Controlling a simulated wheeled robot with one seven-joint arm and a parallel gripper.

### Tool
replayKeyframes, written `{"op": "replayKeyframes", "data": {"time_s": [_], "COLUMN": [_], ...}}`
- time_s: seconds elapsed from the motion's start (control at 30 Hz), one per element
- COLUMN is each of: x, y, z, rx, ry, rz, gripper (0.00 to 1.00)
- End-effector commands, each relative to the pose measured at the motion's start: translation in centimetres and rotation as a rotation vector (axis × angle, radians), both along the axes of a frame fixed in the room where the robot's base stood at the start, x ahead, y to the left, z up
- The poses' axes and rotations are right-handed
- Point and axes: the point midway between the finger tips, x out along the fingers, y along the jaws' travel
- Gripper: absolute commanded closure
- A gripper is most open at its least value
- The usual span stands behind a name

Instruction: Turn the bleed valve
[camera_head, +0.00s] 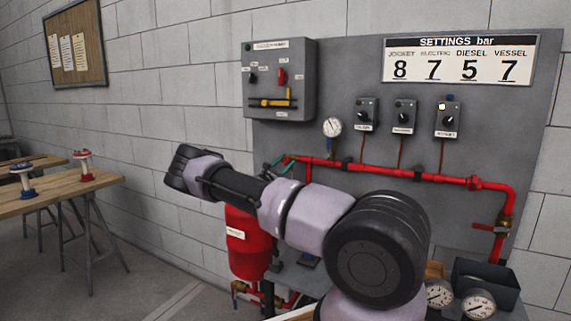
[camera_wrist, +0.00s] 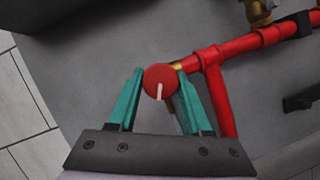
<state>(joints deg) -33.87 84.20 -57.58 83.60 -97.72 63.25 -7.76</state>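A round red knob with a white pointer mark (camera_wrist: 159,80), which I take to be the bleed valve, sits at the end of the red pipe in the wrist view. Its pointer points down in that view. My gripper (camera_wrist: 159,72) has its two green fingers parted, one on each side of the knob, with their tips very near its edges. Whether they touch it I cannot tell. In the head view my gripper (camera_head: 280,164) is at the left end of the red pipe, and the knob is small and hard to make out there.
The red pipe (camera_head: 390,170) runs along the grey panel (camera_head: 340,80), below a pressure gauge (camera_head: 332,127) and several switch boxes. A grey control box (camera_head: 281,80) hangs above my gripper. A red tank (camera_head: 246,245) stands below, partly behind my arm.

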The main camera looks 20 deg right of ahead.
Motion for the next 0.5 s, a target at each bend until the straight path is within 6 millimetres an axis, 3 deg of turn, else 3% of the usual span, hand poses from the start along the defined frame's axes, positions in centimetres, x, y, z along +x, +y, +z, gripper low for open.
{"op": "replayKeyframes", "data": {"time_s": [0.03,0.07,0.1,0.37,0.5], "x": [0.26,0.25,0.22,0.08,-0.29], "y": [0.43,0.42,0.37,0.18,1.0], "z": [-0.05,-0.04,-0.03,-0.01,-0.34], "rx": [0.001,0.001,0.001,0.001,0.0], "ry": [0.001,0.001,0.001,0.0,0.0], "rz": [0.009,0.008,0.008,0.003,0.004], "gripper": [0.35,0.24,0.23,0.23,0.23]}}
